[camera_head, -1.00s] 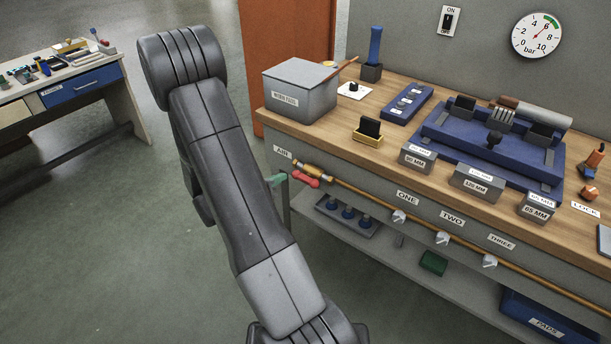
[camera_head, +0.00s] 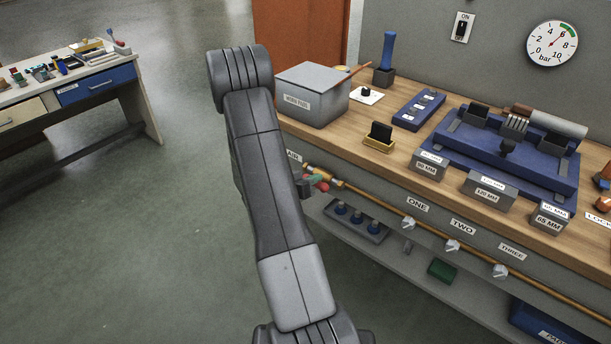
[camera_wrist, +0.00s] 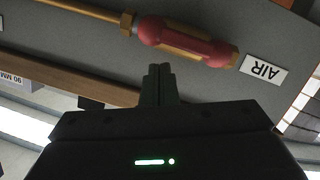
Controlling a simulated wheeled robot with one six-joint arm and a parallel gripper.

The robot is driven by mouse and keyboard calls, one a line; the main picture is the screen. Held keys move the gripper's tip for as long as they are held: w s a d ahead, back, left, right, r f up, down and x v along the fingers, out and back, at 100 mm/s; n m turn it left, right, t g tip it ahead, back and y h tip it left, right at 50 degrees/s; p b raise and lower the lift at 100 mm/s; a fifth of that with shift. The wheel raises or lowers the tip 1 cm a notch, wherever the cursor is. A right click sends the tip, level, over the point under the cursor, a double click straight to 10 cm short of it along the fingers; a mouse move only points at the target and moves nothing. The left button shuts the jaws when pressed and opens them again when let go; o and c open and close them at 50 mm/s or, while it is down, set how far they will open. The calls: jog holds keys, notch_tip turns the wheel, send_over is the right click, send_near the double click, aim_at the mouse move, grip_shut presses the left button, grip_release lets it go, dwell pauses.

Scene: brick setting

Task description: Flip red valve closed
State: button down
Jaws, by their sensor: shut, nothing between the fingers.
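The red valve handle (camera_wrist: 212,53) lies along the brass pipe beneath the bench top, beside the AIR label. In the head view a small part of the red handle (camera_head: 323,187) shows to the right of my arm. My gripper (camera_wrist: 159,70) is shut and empty. Its tips are right by the handle's edge in the wrist view; I cannot tell whether they touch. In the head view my gripper (camera_head: 307,184) is mostly behind my arm.
The brass pipe (camera_head: 385,211) runs right along the bench front past white valves at ONE, TWO and THREE. The wooden bench top (camera_head: 345,140) overhangs it. A tray (camera_head: 342,222) sits on the lower shelf. A pressure gauge (camera_head: 552,44) hangs on the wall. Floor at left is free.

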aim_at(321, 190)
jog(key=shift+s+d+f, duration=0.2)
jog(key=shift+d+f, duration=0.05)
jog(key=shift+f, duration=0.45)
jog(key=shift+b, duration=0.3)
jog(key=shift+s+d+f+m+y+b, duration=0.2)
jog(key=shift+m+y+b, duration=0.1)
jog(key=shift+m+b, duration=0.6)
jog(key=m+b, duration=0.1)
jog(key=b, duration=0.1)
jog(key=f+m+y+b, duration=0.1)
jog(key=b, duration=0.2)
jog(key=f+m+t+b, duration=0.1)
jog(key=b, duration=0.2)
jog(key=shift+s+d+f+m, duration=0.1)
jog(key=shift+s+d+m, duration=0.1)
jog(key=shift+d+m, duration=0.2)
notch_tip(321, 190, down, 2)
jog(key=m+t+y+b, duration=0.1)
jog(key=m+b, duration=0.2)
jog(key=b, duration=0.4)
jog(key=m+t+y+b, duration=0.1)
jog(key=m+b, duration=0.2)
jog(key=b, duration=0.5)
jog(key=shift+a+f+m, duration=0.1)
jog(key=shift+a+m, duration=0.05)
jog(key=shift+m, duration=0.25)
jog(key=shift+w+a+f+b, duration=0.1)
jog(key=shift+w+b, duration=0.05)
jog(key=shift+b, duration=0.2)
